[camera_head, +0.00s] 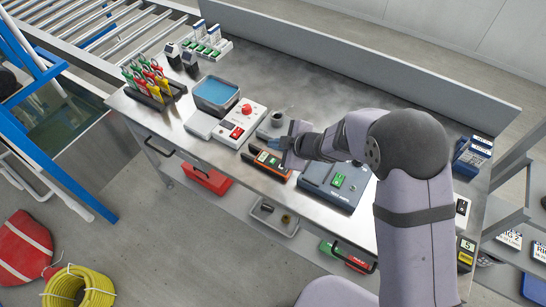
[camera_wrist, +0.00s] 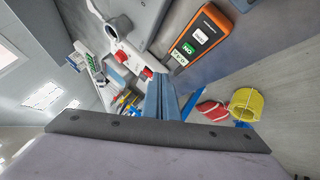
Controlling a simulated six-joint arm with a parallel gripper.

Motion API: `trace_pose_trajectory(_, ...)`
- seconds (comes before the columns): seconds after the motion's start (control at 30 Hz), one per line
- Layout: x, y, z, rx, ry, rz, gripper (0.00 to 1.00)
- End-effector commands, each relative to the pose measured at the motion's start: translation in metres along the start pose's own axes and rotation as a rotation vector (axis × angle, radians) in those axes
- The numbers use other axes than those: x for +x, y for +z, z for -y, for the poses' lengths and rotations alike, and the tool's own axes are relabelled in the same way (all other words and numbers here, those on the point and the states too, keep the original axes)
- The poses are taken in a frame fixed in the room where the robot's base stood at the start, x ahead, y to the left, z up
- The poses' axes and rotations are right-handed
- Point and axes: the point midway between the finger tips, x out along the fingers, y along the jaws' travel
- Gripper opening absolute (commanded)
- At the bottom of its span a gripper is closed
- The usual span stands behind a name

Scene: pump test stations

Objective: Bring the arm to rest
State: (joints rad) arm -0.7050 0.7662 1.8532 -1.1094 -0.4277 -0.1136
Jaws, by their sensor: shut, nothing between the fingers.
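My gripper (camera_head: 285,144) hangs over the front part of the steel workbench (camera_head: 310,97), close above an orange-and-black handheld meter (camera_head: 269,164). In the wrist view my gripper's blue-grey fingers (camera_wrist: 160,95) are together with nothing between them. The same meter (camera_wrist: 201,35) shows at the top of that view, apart from the fingers. My arm bends in from the right of the head view and hides part of the bench behind it.
A white box with a red button (camera_head: 240,122), a blue-filled basin (camera_head: 216,95) and a rack of coloured tools (camera_head: 150,83) stand left of my gripper. A grey-blue case (camera_head: 335,183) lies right of it. A low back wall (camera_head: 360,68) edges the bench.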

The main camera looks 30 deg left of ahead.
Motion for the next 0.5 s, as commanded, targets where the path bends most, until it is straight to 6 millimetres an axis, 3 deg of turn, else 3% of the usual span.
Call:
trace_pose_trajectory(0.37, 0.000, 0.001, 0.000, 0.002, 0.001, 0.002, 0.00)
trace_pose_trajectory(0.5, -0.012, 0.017, -0.011, 0.049, 0.028, 0.046, 0.00)
